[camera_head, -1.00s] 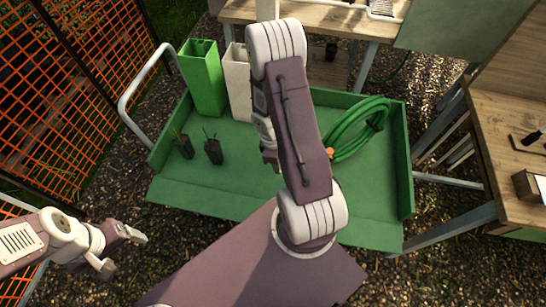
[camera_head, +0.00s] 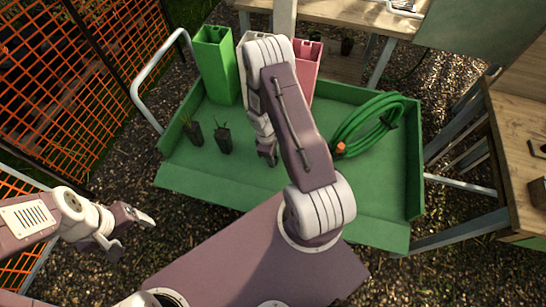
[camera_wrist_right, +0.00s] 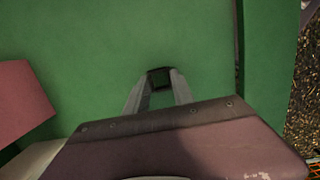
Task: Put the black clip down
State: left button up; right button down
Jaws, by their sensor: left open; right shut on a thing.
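The black clip (camera_wrist_right: 158,78) is a small dark piece between the fingertips of my right gripper in the right wrist view. My right gripper (camera_wrist_right: 158,82) is shut on it, with the green bed of the cart behind. In the head view my right gripper (camera_head: 268,156) points down over the middle of the cart, partly behind my own arm; the clip cannot be made out there. Whether it touches the cart bed cannot be told. My left gripper (camera_head: 133,235) is open and empty, left of the cart's front edge.
The green cart (camera_head: 225,190) holds a tall green bin (camera_head: 216,70), a pink bin (camera_head: 306,70), two small dark plant pots (camera_head: 194,133) and a coiled green hose (camera_head: 370,125). A wooden table (camera_head: 525,180) stands at the right. The cart's front part is clear.

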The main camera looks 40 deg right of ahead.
jog(key=c, duration=1.1)
grip_release()
jog(key=shift+f, duration=0.15)
jog(key=shift+r, duration=0.35)
notch_tip(320, 180, up, 11)
jog(key=w+a+p, duration=0.1)
jog(key=p, duration=0.2)
jog(key=s+a+r+m+t, duration=0.1)
jog(key=s+a+r+m, duration=0.1)
jog(key=a+r, duration=0.1)
jog(key=s+a+r+m+y, duration=0.1)
jog(key=s+a+r+m, duration=0.2)
jog(key=r, duration=0.3)
jog(key=s+a+r+m+t, duration=0.1)
jog(key=s+a+r+m, duration=0.1)
jog(key=a+r+m, duration=0.1)
jog(key=shift+s+a+r+t, duration=0.3)
jog(key=shift+s+a+r, duration=0.1)
jog(key=shift+a+r, duration=0.4)
